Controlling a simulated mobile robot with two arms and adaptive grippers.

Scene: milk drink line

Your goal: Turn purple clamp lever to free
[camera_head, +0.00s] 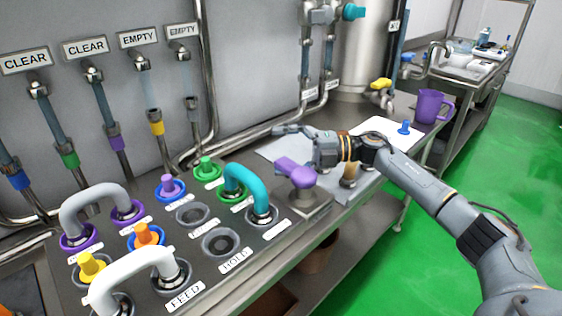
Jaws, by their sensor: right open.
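The purple clamp lever (296,172) sits on a grey metal block (310,201) at the right end of the panel. Its handle points up and to the left in the picture. My right gripper (288,138) comes in from the right and is just behind the lever, with its fingers pointing left. It is open and holds nothing that I can see. One finger shows clearly; the other is partly hidden near the lever. Whether it touches the lever cannot be told. My left gripper is not in view.
The steel panel (205,262) left of the lever carries grey and teal hose bends (246,184) and coloured plugs. A purple jug (432,106) and a white mat (386,131) with a blue plug (404,128) lie behind my right arm. Pipes line the wall.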

